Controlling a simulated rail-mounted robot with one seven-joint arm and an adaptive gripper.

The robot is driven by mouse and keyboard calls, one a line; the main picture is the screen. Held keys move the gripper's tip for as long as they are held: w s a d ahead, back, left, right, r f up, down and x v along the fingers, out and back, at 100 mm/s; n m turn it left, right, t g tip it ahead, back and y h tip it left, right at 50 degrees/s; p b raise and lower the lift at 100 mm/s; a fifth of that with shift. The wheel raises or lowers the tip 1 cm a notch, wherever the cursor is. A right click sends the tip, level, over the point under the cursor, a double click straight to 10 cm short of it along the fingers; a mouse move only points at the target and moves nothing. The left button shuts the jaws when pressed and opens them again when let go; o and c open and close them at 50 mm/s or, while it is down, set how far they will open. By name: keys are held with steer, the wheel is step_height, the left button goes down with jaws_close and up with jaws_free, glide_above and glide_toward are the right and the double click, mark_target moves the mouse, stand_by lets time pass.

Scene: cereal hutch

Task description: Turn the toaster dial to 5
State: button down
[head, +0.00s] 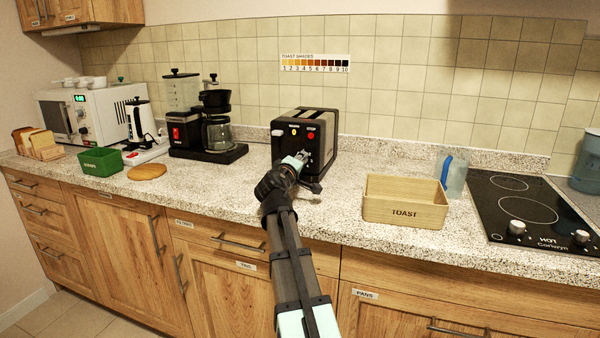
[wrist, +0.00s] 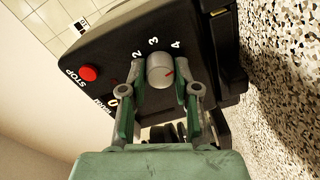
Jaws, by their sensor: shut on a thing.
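The black toaster (head: 318,122) stands on the counter with its front towards me. In the wrist view its front panel (wrist: 112,55) fills the middle and shows a grey dial (wrist: 158,72) with the numbers 2, 3 and 4 around it. My gripper (wrist: 160,74) is shut on the dial, one finger on each side. In the head view my gripper (head: 301,158) is at the toaster front and hides the dial.
A red STOP button (wrist: 88,72) is beside the dial. A wooden TOAST box (head: 404,212) and a clear jug (head: 455,175) stand to the right, before the hob (head: 525,205). A coffee maker (head: 217,135) is left of the toaster. A toast shades chart (head: 315,64) hangs behind.

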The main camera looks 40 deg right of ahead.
steer(key=m+b, duration=0.4)
steer(key=shift+m, duration=0.3)
steer(key=shift+r, duration=0.1)
stand_by(0.4)
steer(key=c, duration=0.8)
jaws_free()
steer(key=shift+c, duration=0.2)
steer(key=v, duration=1)
steer(key=shift+s+a, duration=0.25)
steer(key=shift+s, duration=0.05)
steer(key=shift+s+a, duration=0.35)
steer(key=shift+a, duration=0.2)
